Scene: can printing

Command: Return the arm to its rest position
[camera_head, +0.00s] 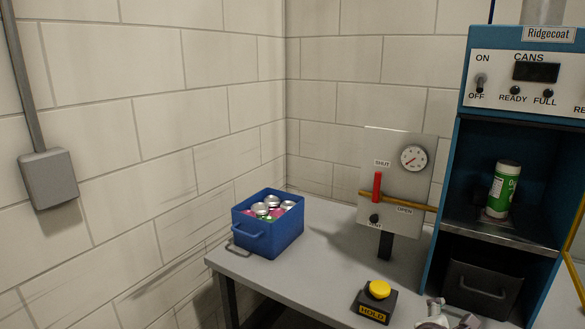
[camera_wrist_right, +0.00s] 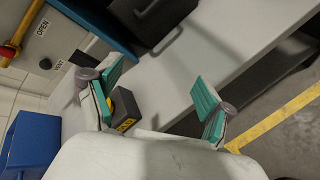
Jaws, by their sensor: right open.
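My right gripper (camera_head: 447,316) shows at the bottom edge of the head view, low in front of the machine and to the right of the yellow button. In the right wrist view its two teal-padded fingers (camera_wrist_right: 158,88) are spread wide with nothing between them. The HOLD button box (camera_wrist_right: 124,110) shows beside the left-hand finger, partly hidden by it. My left gripper is in neither view.
The blue machine (camera_head: 452,180) holds a green-and-white can (camera_head: 502,190) upright on its shelf, above a dark drawer-like box (camera_head: 482,288). A blue crate (camera_head: 268,236) of several cans, a valve panel (camera_head: 396,170) and the yellow HOLD button (camera_head: 379,290) stand on the grey table (camera_head: 320,262).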

